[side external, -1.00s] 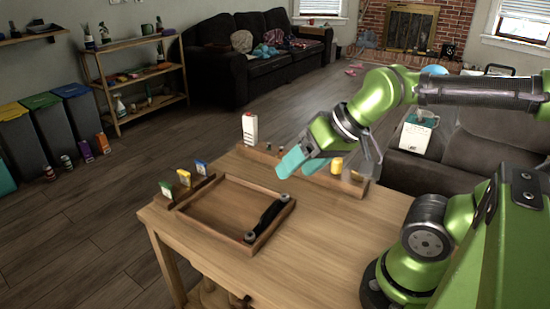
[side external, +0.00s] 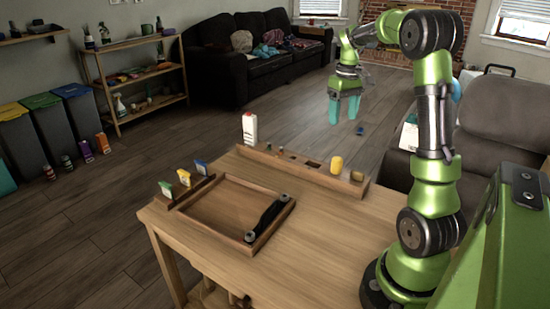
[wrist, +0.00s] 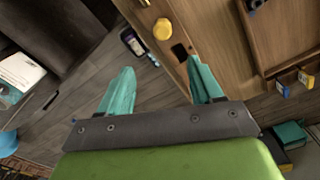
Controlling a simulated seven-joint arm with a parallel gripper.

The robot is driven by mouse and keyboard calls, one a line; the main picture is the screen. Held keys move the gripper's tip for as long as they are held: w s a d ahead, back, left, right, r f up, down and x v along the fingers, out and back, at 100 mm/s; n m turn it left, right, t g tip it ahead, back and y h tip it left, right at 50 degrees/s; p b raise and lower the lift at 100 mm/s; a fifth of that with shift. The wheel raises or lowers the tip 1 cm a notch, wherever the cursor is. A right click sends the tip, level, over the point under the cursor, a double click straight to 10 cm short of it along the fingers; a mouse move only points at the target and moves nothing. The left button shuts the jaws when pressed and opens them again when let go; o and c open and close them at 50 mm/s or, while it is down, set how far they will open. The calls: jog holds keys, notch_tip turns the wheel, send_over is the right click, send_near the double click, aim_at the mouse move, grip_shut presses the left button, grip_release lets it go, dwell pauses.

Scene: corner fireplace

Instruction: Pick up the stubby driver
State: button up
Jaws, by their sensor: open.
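A short, rounded yellow handle (side external: 336,164), which looks like the stubby driver, stands in the wooden rack (side external: 300,167) at the table's back edge. Only its top shows; anything lower is hidden in the rack. In the wrist view the yellow handle (wrist: 162,29) shows from above, beyond the fingertips and beside a dark slot. My gripper (side external: 345,109), with two teal fingers, is raised well above the rack, with its fingers pointing down. It is empty and open; in the wrist view the fingertips (wrist: 161,70) are wide apart, with floor and the rack's edge between them.
A shallow wooden tray (side external: 210,222) lies on the table with a black tool (side external: 268,216) on its right rim. Several small coloured packets (side external: 184,178) stand at the left. A white bottle (side external: 249,128) stands by the rack's left end. The table's right part is clear.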

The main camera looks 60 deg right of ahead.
aim_at(338, 158)
jog(key=f, duration=1.1)
jog(key=shift+a+f, duration=0.15)
jog(key=shift+a, duration=0.05)
jog(key=shift+s+a+f, duration=0.1)
jog(key=shift+a+f, duration=0.05)
jog(key=shift+f, duration=2.7)
jog(key=c, duration=1)
jog(key=shift+r, duration=0.15)
